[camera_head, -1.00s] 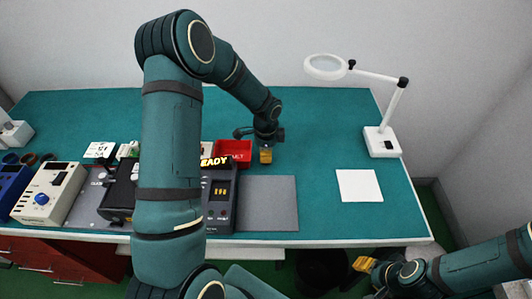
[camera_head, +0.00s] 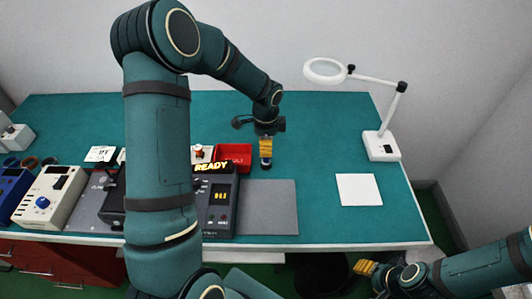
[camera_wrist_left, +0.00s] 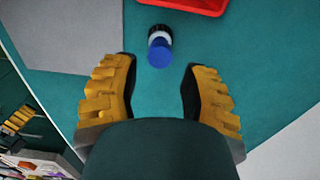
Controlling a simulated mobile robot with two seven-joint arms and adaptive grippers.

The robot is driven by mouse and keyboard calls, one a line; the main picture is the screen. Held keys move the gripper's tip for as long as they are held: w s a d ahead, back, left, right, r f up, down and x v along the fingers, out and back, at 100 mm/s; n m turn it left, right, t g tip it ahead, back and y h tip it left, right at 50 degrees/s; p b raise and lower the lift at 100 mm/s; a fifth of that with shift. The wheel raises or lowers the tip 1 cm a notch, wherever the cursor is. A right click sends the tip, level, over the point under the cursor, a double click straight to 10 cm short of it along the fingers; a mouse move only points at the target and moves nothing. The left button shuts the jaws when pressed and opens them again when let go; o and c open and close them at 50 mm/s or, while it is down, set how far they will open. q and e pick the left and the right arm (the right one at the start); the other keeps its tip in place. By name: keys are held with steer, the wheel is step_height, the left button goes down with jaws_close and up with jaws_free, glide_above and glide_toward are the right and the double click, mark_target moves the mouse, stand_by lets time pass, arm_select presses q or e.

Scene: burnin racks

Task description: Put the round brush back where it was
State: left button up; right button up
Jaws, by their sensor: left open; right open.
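A short upright cylinder with a blue end, a pale band and a dark body, which may be the round brush (camera_wrist_left: 160,47), stands on the green mat in the left wrist view. It is just ahead of and between the fingertips of my left gripper (camera_wrist_left: 160,70), with clear gaps on both sides. My left gripper (camera_head: 265,150) is open and empty; in the head view its yellow fingers point down beside the red tray. A small dark bit shows below them. My right gripper (camera_head: 365,267) is open, off the table's front edge at the lower right.
A red tray (camera_head: 235,153) lies close to the left gripper. The device with the READY sign (camera_head: 215,195) and a grey mat (camera_head: 268,205) are nearer. A white sheet (camera_head: 358,189) and magnifier lamp (camera_head: 381,146) stand right. My left arm hides part of the left side.

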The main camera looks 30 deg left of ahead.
arm_select(q)
step_height(320, 180, up, 6)
steer(key=shift+f, duration=0.1)
stand_by(0.7)
